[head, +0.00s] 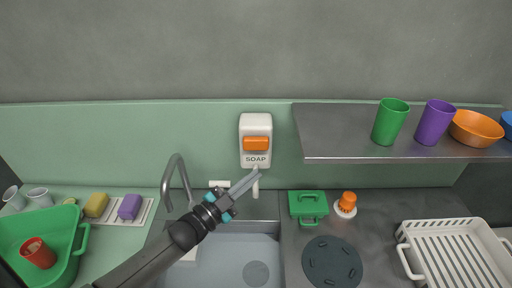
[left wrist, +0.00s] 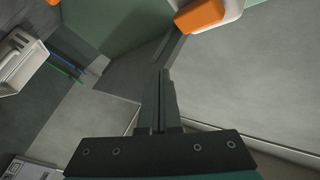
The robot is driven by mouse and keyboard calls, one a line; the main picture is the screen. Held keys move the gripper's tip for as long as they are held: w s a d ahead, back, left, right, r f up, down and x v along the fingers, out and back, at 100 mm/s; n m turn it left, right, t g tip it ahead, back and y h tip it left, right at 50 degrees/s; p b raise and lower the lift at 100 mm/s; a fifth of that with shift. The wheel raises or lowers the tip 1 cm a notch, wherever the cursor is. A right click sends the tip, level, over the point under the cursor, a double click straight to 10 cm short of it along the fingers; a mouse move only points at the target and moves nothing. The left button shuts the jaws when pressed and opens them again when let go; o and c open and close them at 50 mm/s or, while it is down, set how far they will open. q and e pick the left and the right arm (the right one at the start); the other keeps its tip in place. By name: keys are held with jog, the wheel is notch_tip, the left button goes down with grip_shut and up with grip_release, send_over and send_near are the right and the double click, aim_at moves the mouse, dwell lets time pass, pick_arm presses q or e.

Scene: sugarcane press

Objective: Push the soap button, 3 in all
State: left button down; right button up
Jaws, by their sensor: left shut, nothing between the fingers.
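The white soap dispenser (head: 256,125) is fixed to the wall above the sink. Its orange button (head: 256,143) faces outward above the word SOAP. My left gripper (head: 255,174) is shut and empty, its tip just below the dispenser in the head view. In the left wrist view the shut fingers (left wrist: 164,75) point toward the dispenser, and the orange button (left wrist: 201,15) is at the top, apart from the fingertips. Part of the dispenser is cut off there. My right gripper is not in view.
The sink (head: 230,268) and tap (head: 177,172) are below and left of the dispenser. A metal shelf (head: 340,146) with cups and a bowl juts out to the right. A green tub (head: 60,226) stands left and a white rack (head: 455,250) right.

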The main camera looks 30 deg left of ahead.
aim_at(259, 147)
pick_arm(q)
jog(key=w+a+b, duration=0.3)
jog(key=w+b, duration=0.1)
jog(key=w, duration=0.3)
jog(key=shift+a, duration=0.2)
jog(key=shift+w, duration=0.1)
jog(key=shift+w+a+b, duration=0.1)
jog(key=shift+w+b, duration=0.05)
jog(key=shift+b, duration=0.2)
dwell(1.5)
jog(key=shift+w+a, duration=0.1)
jog(key=shift+w, duration=0.15)
jog(key=shift+w+a+b, duration=0.35)
jog(key=shift+w+b, duration=0.35)
dwell(1.0)
jog(key=shift+s, duration=0.1)
jog(key=shift+s+d+p, duration=0.3)
jog(key=shift+s+p, duration=0.2)
jog(key=shift+p, duration=0.15)
jog(key=shift+s+d+p, duration=0.2)
jog(key=shift+s+p, duration=0.1)
jog(key=shift+s, duration=0.2)
